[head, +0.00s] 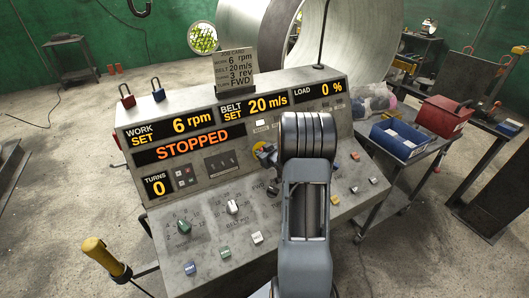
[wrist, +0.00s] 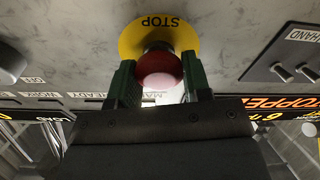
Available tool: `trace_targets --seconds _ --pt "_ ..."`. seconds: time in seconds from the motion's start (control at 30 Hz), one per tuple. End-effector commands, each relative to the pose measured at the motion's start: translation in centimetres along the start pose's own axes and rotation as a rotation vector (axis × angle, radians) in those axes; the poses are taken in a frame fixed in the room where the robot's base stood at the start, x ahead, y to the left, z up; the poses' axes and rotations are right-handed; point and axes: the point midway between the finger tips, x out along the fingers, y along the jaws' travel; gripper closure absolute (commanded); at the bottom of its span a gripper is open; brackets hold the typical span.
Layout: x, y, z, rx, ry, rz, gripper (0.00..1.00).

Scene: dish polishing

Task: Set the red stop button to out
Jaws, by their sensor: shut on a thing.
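The red stop button (wrist: 160,72) shows in the wrist view, on a round yellow plate (wrist: 185,38) marked STOP. My gripper (wrist: 160,84) has one green finger on each side of the button and is shut on it. In the head view my arm and gripper hide most of the button, and part of the yellow plate (head: 259,148) shows beside them. The control panel (head: 200,205) carries a display (head: 188,143) that reads STOPPED. I cannot tell whether the button is in or out.
A job card (head: 235,70) stands on top of the panel. Two padlocks, red (head: 127,98) and blue (head: 158,92), are at its upper left. Knobs and coloured buttons sit on the sloped front. A yellow-handled lever (head: 104,256) stands at the left. A cart with a blue bin (head: 400,138) is right.

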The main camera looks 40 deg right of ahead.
Motion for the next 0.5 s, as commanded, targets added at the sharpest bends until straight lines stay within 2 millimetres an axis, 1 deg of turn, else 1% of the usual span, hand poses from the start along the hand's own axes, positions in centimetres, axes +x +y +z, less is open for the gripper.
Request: trace_targets --seconds 0.03,0.3,0.37,0.5 --pt "0.0 0.0 0.0 0.000 0.000 0.000 0.73" --pt "0.0 0.0 0.0 0.000 0.000 0.000 0.98" --pt "-0.1 0.0 0.0 0.000 0.000 0.000 0.98" --pt "-1.2 0.0 -0.1 0.000 0.001 0.001 0.98"
